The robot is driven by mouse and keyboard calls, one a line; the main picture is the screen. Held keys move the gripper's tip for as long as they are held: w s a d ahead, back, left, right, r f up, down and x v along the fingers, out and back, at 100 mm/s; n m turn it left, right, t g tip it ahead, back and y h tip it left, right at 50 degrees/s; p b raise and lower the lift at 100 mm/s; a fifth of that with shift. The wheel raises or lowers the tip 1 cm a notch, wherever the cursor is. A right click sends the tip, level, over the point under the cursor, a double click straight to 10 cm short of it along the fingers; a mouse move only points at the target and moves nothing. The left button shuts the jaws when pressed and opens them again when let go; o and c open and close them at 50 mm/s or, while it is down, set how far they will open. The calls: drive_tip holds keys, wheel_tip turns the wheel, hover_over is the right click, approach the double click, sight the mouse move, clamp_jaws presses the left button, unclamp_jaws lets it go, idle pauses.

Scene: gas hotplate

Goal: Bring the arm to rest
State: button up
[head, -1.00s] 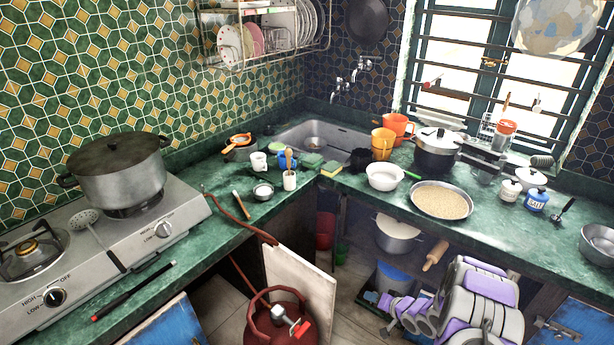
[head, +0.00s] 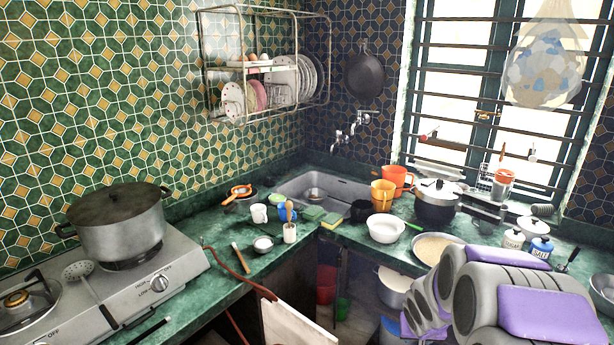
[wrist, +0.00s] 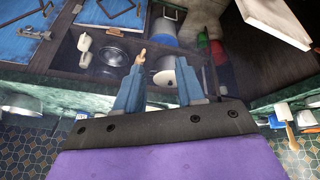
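My arm (head: 500,295), grey with purple panels, is folded in the lower right of the head view. It hides part of the counter and the round pan there. My gripper (wrist: 160,80) shows in the wrist view with its two blue fingers spread apart. Nothing is held between them. A pale pot and a rolling pin under the counter show beyond the fingertips, apart from them as far as I can tell. I cannot make out the fingertips in the head view.
The green counter (head: 215,290) carries a gas hotplate (head: 125,290) with a large lidded pot (head: 118,222). A white bowl (head: 386,228), orange cups and a covered pot (head: 436,205) stand near the sink (head: 335,190). A pale board (head: 295,325) leans below the counter.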

drive_tip(key=s+a+r+g, duration=0.2)
drive_tip(key=s+a+r, duration=0.2)
drive_tip(key=s, duration=0.7)
drive_tip(key=s+a+r+n+g+y, duration=0.1)
drive_tip(key=s+a+r+g, duration=0.1)
drive_tip(key=s, duration=1)
drive_tip(key=s+a+r+n+g+y, duration=0.1)
drive_tip(key=s+a+r, duration=0.4)
drive_tip(key=s, duration=0.7)
drive_tip(key=shift+a+r+g, duration=0.35)
drive_tip(key=shift+a+g, duration=0.25)
drive_tip(key=shift+a, duration=0.45)
